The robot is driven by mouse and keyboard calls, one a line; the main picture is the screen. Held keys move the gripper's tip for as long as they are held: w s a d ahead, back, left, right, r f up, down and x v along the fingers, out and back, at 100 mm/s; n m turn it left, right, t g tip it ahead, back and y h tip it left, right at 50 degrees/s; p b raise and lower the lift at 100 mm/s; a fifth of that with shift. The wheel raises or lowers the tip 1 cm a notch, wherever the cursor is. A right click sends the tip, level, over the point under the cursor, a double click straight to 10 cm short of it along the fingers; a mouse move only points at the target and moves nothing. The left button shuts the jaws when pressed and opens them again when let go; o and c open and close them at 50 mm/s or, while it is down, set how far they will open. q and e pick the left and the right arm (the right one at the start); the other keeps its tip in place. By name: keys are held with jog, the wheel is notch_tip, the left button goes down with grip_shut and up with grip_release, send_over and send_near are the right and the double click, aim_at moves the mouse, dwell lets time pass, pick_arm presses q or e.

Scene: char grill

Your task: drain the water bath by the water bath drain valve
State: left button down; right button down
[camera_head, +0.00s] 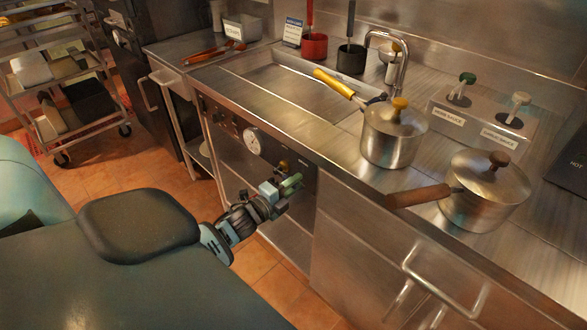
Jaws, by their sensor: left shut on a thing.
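The water bath (262,94) looks like a shallow steel basin set into the counter, at upper middle. Below it, the front panel carries a round dial (252,141) and small knobs. A green handle (291,183), which looks like the water bath drain valve, sticks out low on the panel's right part. My left gripper (279,192) is at this handle and shut on it. Its fingers hide part of the handle and the valve body behind it. I cannot tell how far the valve is turned. My right gripper is not in view.
Two lidded steel pots stand on the counter, one (388,149) by the bath and one (481,204) with a brown handle jutting over the front edge. A cabinet door handle (443,283) projects at lower right.

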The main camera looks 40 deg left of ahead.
pick_arm(q)
jog(key=c, duration=1.3)
grip_release()
jog(key=shift+f, duration=0.1)
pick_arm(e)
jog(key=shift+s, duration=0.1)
pick_arm(q)
jog(key=shift+s, duration=0.1)
jog(key=s, duration=0.7)
jog(key=shift+s+a, duration=0.3)
jog(key=shift+s, duration=0.05)
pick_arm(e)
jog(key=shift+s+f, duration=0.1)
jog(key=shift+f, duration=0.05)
